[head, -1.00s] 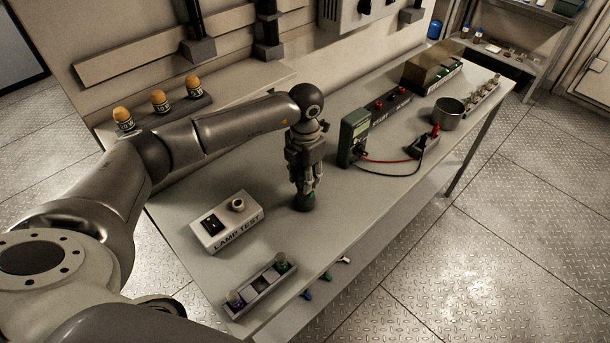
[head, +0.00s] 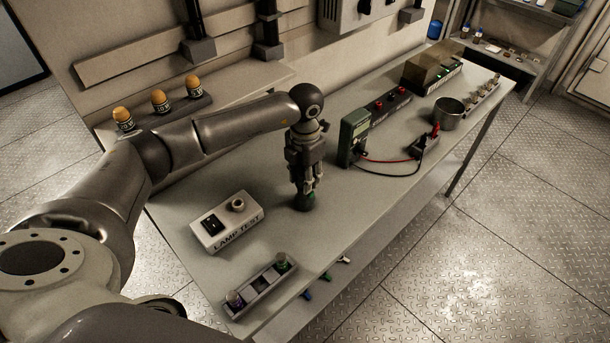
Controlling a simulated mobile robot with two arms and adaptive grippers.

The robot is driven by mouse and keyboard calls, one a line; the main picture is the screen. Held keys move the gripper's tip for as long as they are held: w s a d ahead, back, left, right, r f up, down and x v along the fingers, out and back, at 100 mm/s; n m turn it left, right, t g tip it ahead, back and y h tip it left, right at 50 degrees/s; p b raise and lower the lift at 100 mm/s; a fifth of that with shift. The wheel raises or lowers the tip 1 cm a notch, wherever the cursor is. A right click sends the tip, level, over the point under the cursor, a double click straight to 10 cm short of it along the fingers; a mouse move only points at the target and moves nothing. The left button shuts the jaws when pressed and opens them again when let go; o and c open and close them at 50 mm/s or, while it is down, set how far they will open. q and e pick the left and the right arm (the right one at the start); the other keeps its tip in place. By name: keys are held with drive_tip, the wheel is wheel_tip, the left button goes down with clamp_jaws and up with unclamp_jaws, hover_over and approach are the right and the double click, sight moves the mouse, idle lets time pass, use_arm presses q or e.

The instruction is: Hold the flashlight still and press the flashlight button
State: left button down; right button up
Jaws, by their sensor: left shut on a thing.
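My left gripper (head: 307,190) points straight down over the middle of the bench. The flashlight's base appears to stand on the bench top. My right gripper is not in view.
The bench (head: 180,220) has a lamp test box (head: 228,221) and a small tray (head: 262,288) at its near end. A green multimeter (head: 353,137) with leads and a metal pot (head: 448,113) stand farther right. Orange-topped bulbs (head: 160,100) sit on the back ledge.

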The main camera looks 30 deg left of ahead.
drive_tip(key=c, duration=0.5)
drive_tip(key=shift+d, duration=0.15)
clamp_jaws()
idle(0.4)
